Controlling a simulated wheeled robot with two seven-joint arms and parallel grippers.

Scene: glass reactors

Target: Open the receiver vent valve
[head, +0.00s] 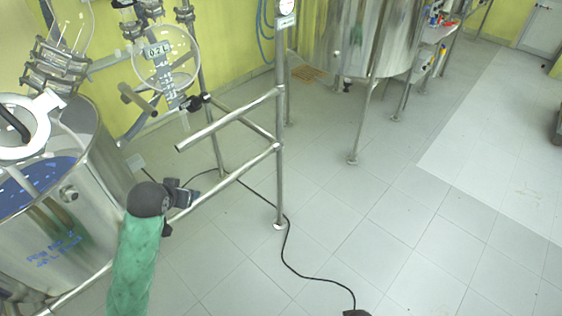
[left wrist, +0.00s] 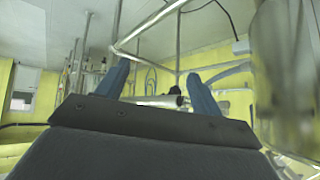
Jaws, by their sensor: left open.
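The round glass receiver (head: 165,60) hangs on the metal frame at the upper left of the head view, with a label on it. Below it is a fitting with a black handle (head: 194,102); dark fittings (head: 185,13) also sit above it. I cannot tell which one is the vent valve. My left gripper (head: 188,193) is low, below the receiver and beside the lower frame rail, apart from the valve fittings. In the left wrist view its two blue fingers (left wrist: 157,70) are apart, with nothing held. A pale horizontal tube (left wrist: 155,101) with a dark piece (left wrist: 175,90) shows beyond them.
A steel frame rail (head: 230,118) crosses close to my left gripper. A steel vessel with blue liquid (head: 85,215) stands at the left. A large steel tank (head: 360,40) stands behind. A black cable (head: 287,250) lies on the floor.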

